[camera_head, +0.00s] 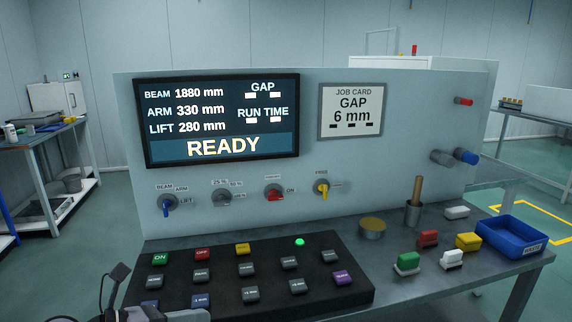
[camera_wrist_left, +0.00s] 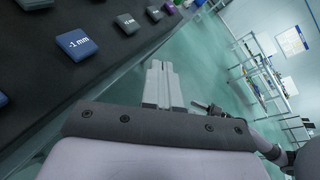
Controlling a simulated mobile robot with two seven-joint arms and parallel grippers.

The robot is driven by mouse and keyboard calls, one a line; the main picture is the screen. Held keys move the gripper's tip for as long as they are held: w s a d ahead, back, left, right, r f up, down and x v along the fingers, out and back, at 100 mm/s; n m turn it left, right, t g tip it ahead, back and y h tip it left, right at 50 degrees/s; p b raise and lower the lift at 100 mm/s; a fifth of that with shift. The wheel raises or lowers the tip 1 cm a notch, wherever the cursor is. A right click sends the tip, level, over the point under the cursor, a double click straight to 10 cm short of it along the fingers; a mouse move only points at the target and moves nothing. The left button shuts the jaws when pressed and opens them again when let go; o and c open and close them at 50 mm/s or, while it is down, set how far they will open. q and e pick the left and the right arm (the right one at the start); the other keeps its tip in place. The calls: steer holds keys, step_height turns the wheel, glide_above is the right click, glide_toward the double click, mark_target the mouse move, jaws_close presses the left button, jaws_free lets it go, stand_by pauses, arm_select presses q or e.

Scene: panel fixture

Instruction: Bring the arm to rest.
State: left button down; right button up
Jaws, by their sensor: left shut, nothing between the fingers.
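My left gripper (camera_wrist_left: 161,82) shows in the left wrist view with its two grey fingers together and nothing between them. It is beside the near edge of the black button panel (camera_wrist_left: 60,25), apart from the keys, with green floor behind it. In the head view, part of my left arm and gripper (camera_head: 140,313) shows at the bottom left, in front of the button panel (camera_head: 335,295); its fingertips are hard to make out there. A blue "-1 mm" key (camera_wrist_left: 77,43) is left of the fingers in the wrist view. My right gripper is not in view.
The console's screen (camera_head: 222,120) reads READY, and a job card (camera_head: 351,110) reads GAP 6 mm. A row of knobs (camera_head: 273,194) is below. Loose blocks (camera_head: 468,241), a blue tray (camera_head: 514,237) and a cup (camera_head: 412,213) stand on the right. A workbench (camera_head: 45,137) is far left.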

arm_select(q)
steer(key=s+a+f+m+t+y+p, duration=0.1)
steer(key=s+a+f+m+y, duration=0.1)
steer(key=s+f+m+y, duration=0.3)
steer(key=s+a+f+m+t+y+p, duration=0.1)
steer(key=s+f+m+y, duration=0.4)
steer(key=s+f+m, duration=0.8)
step_height(320, 180, down, 2)
steer(key=a+m+p, duration=0.1)
steer(key=m, duration=1.3)
steer(key=shift+a+m+t, duration=0.2)
steer(key=shift+m+t, duration=0.1)
steer(key=shift+s, duration=0.1)
